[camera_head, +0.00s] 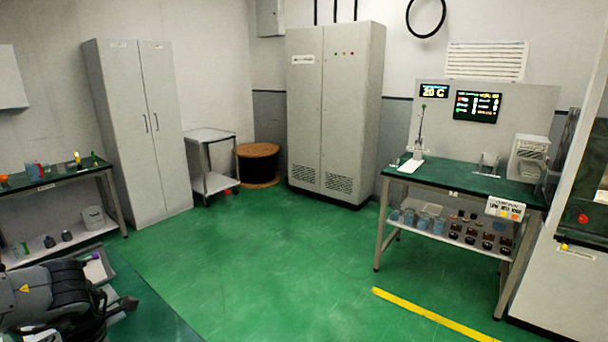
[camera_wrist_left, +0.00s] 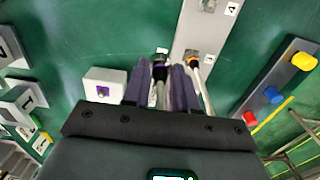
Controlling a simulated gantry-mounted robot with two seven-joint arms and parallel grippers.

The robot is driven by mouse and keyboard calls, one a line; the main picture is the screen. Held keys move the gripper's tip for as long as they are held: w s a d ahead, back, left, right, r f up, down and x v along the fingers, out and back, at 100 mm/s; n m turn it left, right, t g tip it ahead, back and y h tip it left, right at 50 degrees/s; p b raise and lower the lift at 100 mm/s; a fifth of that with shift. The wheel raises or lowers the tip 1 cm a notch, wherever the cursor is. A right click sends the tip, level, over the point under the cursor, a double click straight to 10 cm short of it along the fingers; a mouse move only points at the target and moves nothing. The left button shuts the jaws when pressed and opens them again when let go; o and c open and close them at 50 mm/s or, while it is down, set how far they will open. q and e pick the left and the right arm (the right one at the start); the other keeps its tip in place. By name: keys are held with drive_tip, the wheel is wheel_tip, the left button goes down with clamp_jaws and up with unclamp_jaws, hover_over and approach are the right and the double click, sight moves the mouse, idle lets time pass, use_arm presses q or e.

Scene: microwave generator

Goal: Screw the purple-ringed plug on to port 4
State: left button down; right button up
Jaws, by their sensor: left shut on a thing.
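In the left wrist view my left gripper (camera_wrist_left: 160,68) is shut on the purple-ringed plug (camera_wrist_left: 159,74), which shows between the fingers with its dark tip pointing up the picture. A grey plate (camera_wrist_left: 193,32) lies ahead and to the right. Port 4 (camera_wrist_left: 208,5), beside the label 4, is at its far end, cut by the top edge. The plug is apart from port 4. An orange-ringed plug (camera_wrist_left: 193,58) with a pale cable sits on the near part of the plate, just right of my fingers. My right gripper is in neither view.
A white block with a purple mark (camera_wrist_left: 103,87) stands left of my fingers. Grey numbered blocks (camera_wrist_left: 20,105) lie at far left. A dark rail with red, blue and yellow knobs (camera_wrist_left: 272,94) lies at right. Green surface is clear above left.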

use_arm(q)
drive_tip(key=shift+d, duration=0.1)
drive_tip(key=shift+w+d+f+p, duration=0.1)
drive_tip(key=shift+w+d, duration=0.1)
drive_tip(key=shift+d, duration=0.55)
drive_tip(key=shift+w+d+f+p, duration=0.15)
drive_tip(key=shift+w+d, duration=0.1)
drive_tip(key=shift+d, duration=0.55)
drive_tip(key=shift+w+d+r+p, duration=0.1)
drive_tip(key=shift+w+d, duration=0.1)
drive_tip(key=shift+d, duration=0.55)
drive_tip(key=shift+d, duration=0.1)
drive_tip(key=shift+w+d+f+p, duration=0.1)
drive_tip(key=shift+w+d, duration=0.1)
drive_tip(key=shift+d, duration=0.5)
drive_tip(key=shift+w+d+f+p, duration=0.15)
drive_tip(key=shift+w+d, duration=0.1)
drive_tip(key=shift+d, duration=0.4)
drive_tip(key=shift+w+d+p, duration=0.1)
drive_tip(key=shift+w+d, duration=0.1)
drive_tip(key=shift+d, duration=0.5)
drive_tip(key=shift+f, duration=0.15)
drive_tip(key=shift+f+b, duration=2.15)
drive_tip(key=shift+f, duration=0.55)
